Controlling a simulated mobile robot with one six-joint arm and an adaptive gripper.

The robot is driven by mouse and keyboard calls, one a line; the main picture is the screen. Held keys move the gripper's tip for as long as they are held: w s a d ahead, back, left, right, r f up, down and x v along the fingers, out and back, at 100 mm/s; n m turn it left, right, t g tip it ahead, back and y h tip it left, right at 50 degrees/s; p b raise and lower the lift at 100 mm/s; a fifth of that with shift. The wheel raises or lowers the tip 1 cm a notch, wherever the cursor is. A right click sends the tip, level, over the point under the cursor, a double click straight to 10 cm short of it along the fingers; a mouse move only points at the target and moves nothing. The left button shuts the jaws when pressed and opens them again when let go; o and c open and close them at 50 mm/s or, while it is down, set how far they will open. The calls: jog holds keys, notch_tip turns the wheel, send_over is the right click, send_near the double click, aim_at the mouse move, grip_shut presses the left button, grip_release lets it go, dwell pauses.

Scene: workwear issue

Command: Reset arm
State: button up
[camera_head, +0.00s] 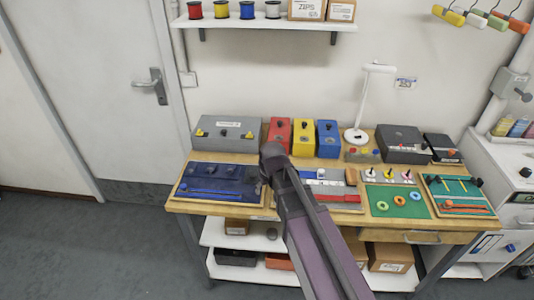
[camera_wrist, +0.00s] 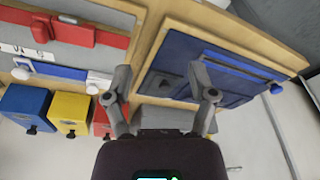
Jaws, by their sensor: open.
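My arm reaches up from the bottom of the head view, over the front edge of the wooden workbench (camera_head: 370,234). Its end hangs over the bench, between the dark blue board (camera_head: 212,185) and the red, white and blue items (camera_head: 325,182). In the wrist view my gripper (camera_wrist: 161,85) has its two fingers spread apart with nothing between them. The dark blue board (camera_wrist: 210,68) lies beyond the right finger. In the head view my arm hides part of the bench, and the fingers are not clear.
Red (camera_head: 278,136), yellow (camera_head: 303,138) and blue (camera_head: 327,139) boxes stand at the back beside a grey box (camera_head: 227,131). A white lamp (camera_head: 357,110) stands right of them. A green board (camera_head: 395,200) holds rings and pegs. A shelf (camera_head: 265,21) with spools hangs above.

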jog(key=s+d+m+g, duration=0.1)
jog(key=s+d+m, duration=0.1)
jog(key=s+d, duration=0.3)
jog(key=s+d+m+g+h, duration=0.1)
jog(key=s+d, duration=0.4)
jog(key=d, duration=0.8)
jog(key=shift+f+m, duration=0.2)
jog(key=shift+m, duration=0.4)
